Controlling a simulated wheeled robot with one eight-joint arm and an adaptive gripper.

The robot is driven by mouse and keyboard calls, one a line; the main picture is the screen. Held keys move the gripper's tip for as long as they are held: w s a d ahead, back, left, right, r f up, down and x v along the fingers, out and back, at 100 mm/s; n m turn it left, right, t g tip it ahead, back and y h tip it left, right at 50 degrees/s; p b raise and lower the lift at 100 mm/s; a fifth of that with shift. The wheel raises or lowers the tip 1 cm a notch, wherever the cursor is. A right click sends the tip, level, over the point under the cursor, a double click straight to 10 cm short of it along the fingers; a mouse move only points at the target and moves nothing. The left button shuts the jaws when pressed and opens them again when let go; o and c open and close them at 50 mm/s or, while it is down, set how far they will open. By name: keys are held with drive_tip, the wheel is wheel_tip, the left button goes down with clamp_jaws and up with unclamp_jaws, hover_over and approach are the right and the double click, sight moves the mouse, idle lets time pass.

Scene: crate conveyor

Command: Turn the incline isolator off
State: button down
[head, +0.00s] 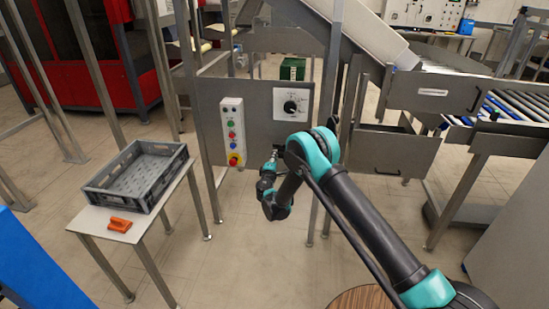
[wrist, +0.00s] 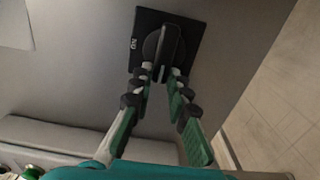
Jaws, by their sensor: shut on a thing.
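The incline isolator shows in the wrist view as a black square plate (wrist: 188,32) with a round base and a raised black handle (wrist: 168,42). White lettering that seems to read ON, turned round, is on the plate's left side. The handle points roughly up and down in that view. My gripper (wrist: 160,73) is shut on the handle's lower end, one finger on each side. In the head view my gripper (head: 274,157) is at the lower edge of the grey panel, and the isolator cannot be made out there.
The grey panel (head: 262,141) carries a white plate with a black dial (head: 291,106) and a button strip (head: 233,130). A grey crate (head: 122,204) and an orange object (head: 119,224) lie on a small table at left. Steel posts and the conveyor frame stand close around the panel.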

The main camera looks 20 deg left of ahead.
drive_tip(key=c, duration=1.5)
unclamp_jaws()
drive_tip(key=shift+o, duration=0.2)
drive_tip(key=shift+s, duration=0.15)
drive_tip(key=v, duration=1.1)
drive_tip(key=shift+s+d, duration=0.2)
drive_tip(key=shift+s, duration=0.2)
